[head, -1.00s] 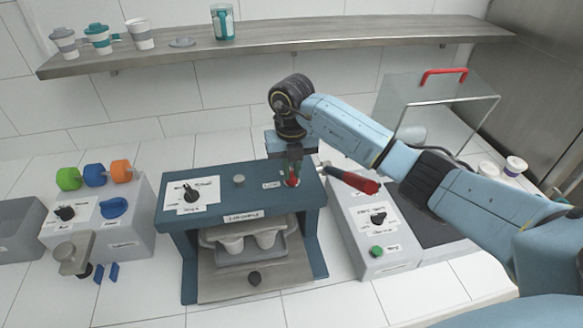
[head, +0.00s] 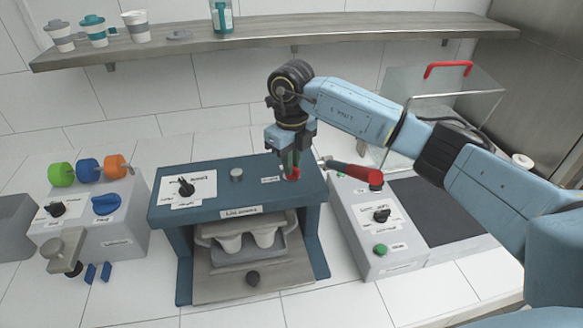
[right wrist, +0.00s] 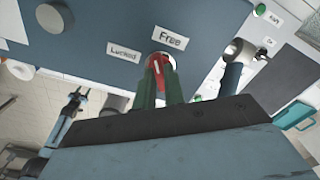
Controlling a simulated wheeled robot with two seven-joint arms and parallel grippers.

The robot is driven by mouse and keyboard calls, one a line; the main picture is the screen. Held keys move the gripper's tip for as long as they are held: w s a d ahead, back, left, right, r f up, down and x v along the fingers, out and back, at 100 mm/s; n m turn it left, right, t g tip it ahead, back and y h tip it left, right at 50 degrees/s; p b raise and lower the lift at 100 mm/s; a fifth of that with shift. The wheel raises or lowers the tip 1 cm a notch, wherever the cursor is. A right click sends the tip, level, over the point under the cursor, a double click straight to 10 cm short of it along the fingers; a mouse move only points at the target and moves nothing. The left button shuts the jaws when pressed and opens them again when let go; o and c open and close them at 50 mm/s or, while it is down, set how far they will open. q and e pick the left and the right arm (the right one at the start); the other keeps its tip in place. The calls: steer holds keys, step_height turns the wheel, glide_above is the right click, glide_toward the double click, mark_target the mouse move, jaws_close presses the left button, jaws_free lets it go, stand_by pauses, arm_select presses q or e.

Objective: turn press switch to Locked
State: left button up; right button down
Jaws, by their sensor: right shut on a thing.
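The press switch is a small red knob (head: 294,174) on top of the blue press (head: 240,195), near its right end. It also shows in the right wrist view (right wrist: 160,64), between the tips of my right gripper. A "Free" label (right wrist: 173,40) lies just above the knob there, and a "Locked" label (right wrist: 123,52) lies to its left. A pale mark shows on the knob, but I cannot tell clearly which label it points at. My right gripper (head: 291,164) points down from above and is shut on the knob.
A red-handled lever (head: 350,172) is close to the right of my gripper, by the grey control box (head: 372,240). A black dial (head: 185,188) and a metal knob (head: 237,175) stand on the press to the left. A glass cover (head: 440,105) stands behind my arm.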

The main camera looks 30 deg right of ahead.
steer(key=n+b, duration=0.4)
steer(key=n, duration=0.2)
steer(key=n+b, duration=0.2)
steer(key=n, duration=0.3)
steer(key=shift+r, duration=0.1)
stand_by(0.6)
steer(key=c, duration=1.5)
jaws_free()
step_height(320, 180, up, 13)
steer(key=shift+r+b, duration=0.15)
steer(key=shift+b, duration=0.45)
